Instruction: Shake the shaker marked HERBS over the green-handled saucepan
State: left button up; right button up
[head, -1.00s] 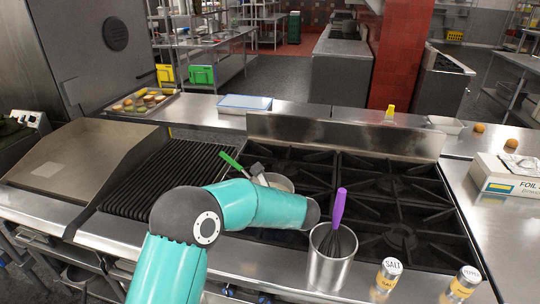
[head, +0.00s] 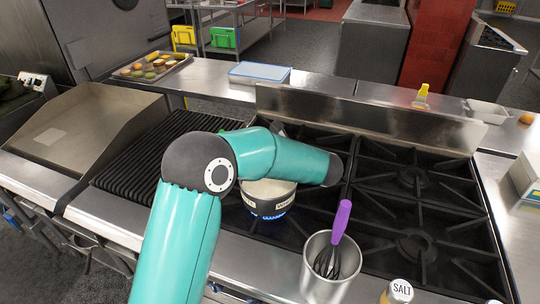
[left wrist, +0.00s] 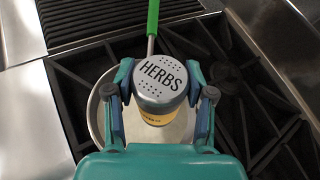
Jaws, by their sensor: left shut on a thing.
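The HERBS shaker (left wrist: 160,82) has a grey lid with holes and a yellow band. In the left wrist view my left gripper (left wrist: 160,100) is shut around it, lid facing the camera. The pale saucepan (left wrist: 98,110) shows beneath the shaker, with its green handle (left wrist: 152,18) pointing away. In the head view the saucepan (head: 268,190) stands on the stove over a blue flame, partly hidden by my left arm. My left gripper and the shaker are hidden in the head view. My right gripper is not in view.
A steel pot (head: 315,270) holding a purple-handled whisk (head: 340,220) stands close to the right of the saucepan. A SALT shaker (head: 398,292) is at the front right. The right burners (head: 420,200) are bare. The ribbed grill (head: 150,155) lies left.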

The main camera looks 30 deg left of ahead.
pick_arm(q)
jog(key=f+n+t+h+b, duration=0.1)
jog(key=b, duration=0.2)
jog(key=f+n+t+h+b, duration=0.1)
jog(key=n+h+b, duration=0.1)
jog(key=b, duration=0.1)
jog(key=shift+w+d, duration=0.2)
jog(key=n+t+h+b, duration=0.1)
jog(key=b, duration=0.1)
jog(key=n+t+h+b, duration=0.1)
jog(key=b, duration=0.2)
jog(key=n+t+h+b, duration=0.1)
jog(key=b, duration=0.2)
jog(key=shift+w+d+r+n, duration=0.1)
jog(key=shift+r+n, duration=0.2)
jog(key=shift+n, duration=0.1)
jog(key=n+t+h+b, duration=0.1)
jog(key=n+t+b, duration=0.1)
jog(key=b, duration=0.5)
jog(key=r+n+t+h+b, duration=0.1)
jog(key=n+t+b, duration=0.1)
jog(key=b, duration=0.4)
jog(key=shift+n+t+h+b, duration=0.3)
jog(key=shift+t+h+b, duration=0.1)
jog(key=shift+t, duration=0.1)
jog(key=shift+r+n+b, duration=0.1)
jog(key=shift+n+b, duration=0.2)
jog(key=shift+b, duration=0.3)
jog(key=shift+r+t, duration=0.2)
jog(key=shift+t, duration=0.1)
